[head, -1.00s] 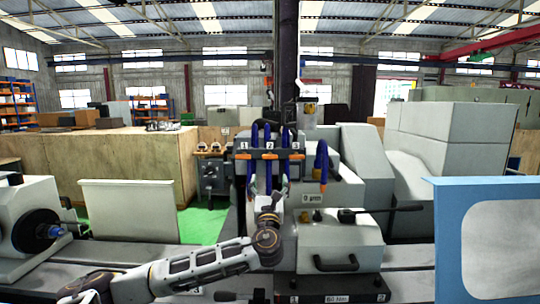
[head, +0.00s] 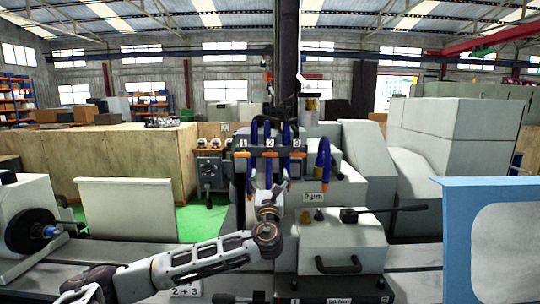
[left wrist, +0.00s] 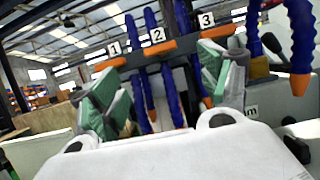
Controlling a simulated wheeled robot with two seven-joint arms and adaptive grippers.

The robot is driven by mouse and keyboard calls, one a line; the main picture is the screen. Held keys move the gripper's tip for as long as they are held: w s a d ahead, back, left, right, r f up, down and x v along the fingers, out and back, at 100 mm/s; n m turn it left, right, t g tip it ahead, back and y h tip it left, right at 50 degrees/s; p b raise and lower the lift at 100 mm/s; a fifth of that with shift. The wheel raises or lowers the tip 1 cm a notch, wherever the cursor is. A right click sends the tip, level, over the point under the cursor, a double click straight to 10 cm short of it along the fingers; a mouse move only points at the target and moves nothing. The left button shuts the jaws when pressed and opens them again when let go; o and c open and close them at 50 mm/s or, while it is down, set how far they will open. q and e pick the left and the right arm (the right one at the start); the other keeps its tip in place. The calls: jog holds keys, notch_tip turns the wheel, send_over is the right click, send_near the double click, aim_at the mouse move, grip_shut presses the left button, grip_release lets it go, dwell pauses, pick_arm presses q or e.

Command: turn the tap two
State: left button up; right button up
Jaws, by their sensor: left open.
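A dark bar with orange taps numbered 1, 2 and 3 stands in the middle of the head view. Tap two (head: 270,154) is the middle one, and in the left wrist view its orange handle (left wrist: 161,48) sits below the label 2. Blue hoses (left wrist: 150,90) hang from the bar. My left gripper (head: 268,190) is just below and in front of the bar. In the left wrist view its green-padded fingers (left wrist: 160,88) are spread apart, with hoses showing between them and nothing held. Tap two appears above and beyond the fingertips, apart from them. My right gripper is not in view.
A grey housing with a black handle (head: 338,265) and a lever (head: 385,209) stands right of my arm. A blue-framed panel (head: 490,240) is at the far right. A blue hose with an orange nozzle (left wrist: 300,60) hangs close on the right.

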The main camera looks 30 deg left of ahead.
aim_at(270, 155)
pick_arm(q)
jog(key=p+x, duration=0.2)
jog(key=x, duration=0.5)
jog(key=shift+w+a+r, duration=0.1)
jog(key=shift+w+r, duration=0.05)
jog(key=shift+r, duration=0.15)
jog(key=shift+p+x, duration=0.85)
jog(key=shift+x, duration=1.4)
jog(key=shift+w+a+r, duration=0.1)
jog(key=shift+w+a, duration=0.2)
jog(key=shift+w, duration=0.1)
jog(key=shift+c, duration=0.3)
jog(key=c, duration=1)
